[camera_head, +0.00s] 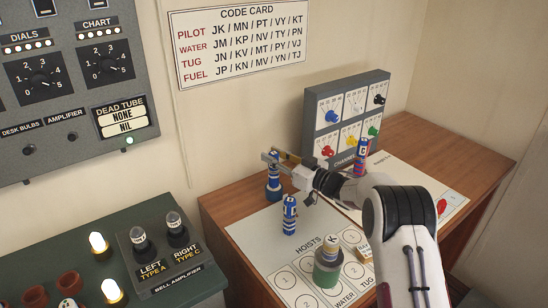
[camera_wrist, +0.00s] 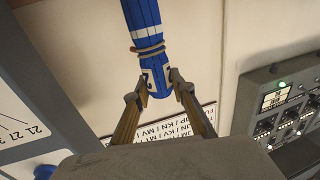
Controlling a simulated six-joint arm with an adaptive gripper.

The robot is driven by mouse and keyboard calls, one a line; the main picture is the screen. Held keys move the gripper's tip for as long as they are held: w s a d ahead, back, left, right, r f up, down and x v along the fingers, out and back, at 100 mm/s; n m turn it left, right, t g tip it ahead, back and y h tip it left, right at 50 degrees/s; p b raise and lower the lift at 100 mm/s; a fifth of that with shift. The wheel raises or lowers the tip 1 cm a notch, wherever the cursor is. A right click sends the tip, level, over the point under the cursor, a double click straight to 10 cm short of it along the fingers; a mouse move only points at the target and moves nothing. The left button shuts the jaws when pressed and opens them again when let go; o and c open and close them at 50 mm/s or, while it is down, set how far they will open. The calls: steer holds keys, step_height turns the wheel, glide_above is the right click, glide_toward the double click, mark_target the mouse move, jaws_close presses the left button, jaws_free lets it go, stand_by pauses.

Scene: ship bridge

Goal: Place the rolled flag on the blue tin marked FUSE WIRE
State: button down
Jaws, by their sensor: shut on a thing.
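My gripper (camera_head: 270,157) is shut on the upper end of a blue and white rolled flag (camera_head: 274,176) at the back left of the desk. In the wrist view my gripper (camera_wrist: 160,84) has its two fingertips on either side of this blue flag (camera_wrist: 147,38), near its lettered end. The flag looks upright. A wider dark blue base shows at its foot, perhaps the blue tin (camera_head: 273,194); its marking is too small to read, and I cannot tell whether flag and base touch.
Another blue and white rolled flag (camera_head: 289,216) stands upright just in front. A red and blue roll (camera_head: 361,158) stands behind my arm, by the channel panel (camera_head: 345,110). The hoists sheet (camera_head: 262,246) covers the desk's front.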

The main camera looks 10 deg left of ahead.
steer(key=shift+f, duration=0.3)
steer(key=c, duration=1.7)
jaws_free()
steer(key=shift+r, duration=0.2)
steer(key=v, duration=1.2)
